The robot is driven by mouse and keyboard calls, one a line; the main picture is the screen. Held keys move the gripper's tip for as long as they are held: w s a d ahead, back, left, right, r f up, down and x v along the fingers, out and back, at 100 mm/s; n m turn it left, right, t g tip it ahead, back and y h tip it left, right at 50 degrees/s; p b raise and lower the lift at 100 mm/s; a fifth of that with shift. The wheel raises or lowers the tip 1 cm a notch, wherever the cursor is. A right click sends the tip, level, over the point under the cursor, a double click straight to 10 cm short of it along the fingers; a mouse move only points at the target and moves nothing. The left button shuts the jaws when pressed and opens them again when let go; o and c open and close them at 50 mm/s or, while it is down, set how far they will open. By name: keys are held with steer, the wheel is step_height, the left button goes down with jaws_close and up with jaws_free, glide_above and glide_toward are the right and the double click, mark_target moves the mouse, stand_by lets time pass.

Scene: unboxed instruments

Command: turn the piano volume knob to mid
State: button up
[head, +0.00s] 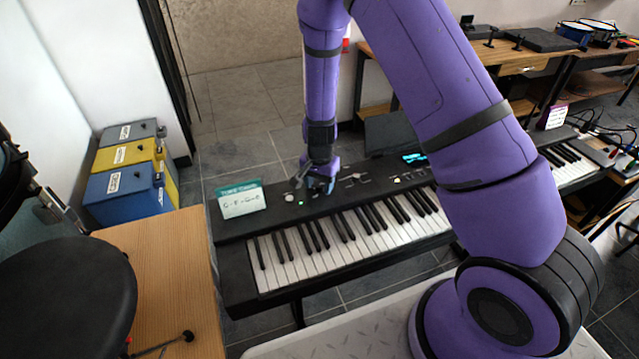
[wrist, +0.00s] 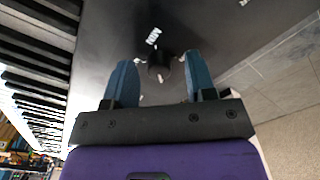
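Gaps show between the knob and both fingers. A white label reading like "MIN" (wrist: 152,36) and small white marks are by the knob. I cannot tell clearly where the knob points. In the head view the gripper hides the knob.
A teal and white card (head: 241,200) stands on the piano's left end. A lit display (head: 414,157) is further right on the panel. Blue and yellow cases (head: 125,170) stand at the left wall. A wooden table (head: 165,265) is at the lower left.

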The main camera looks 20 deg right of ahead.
mark_target(319, 185)
step_height(319, 185, up, 11)
stand_by(0.8)
steer(key=shift+f, duration=0.1)
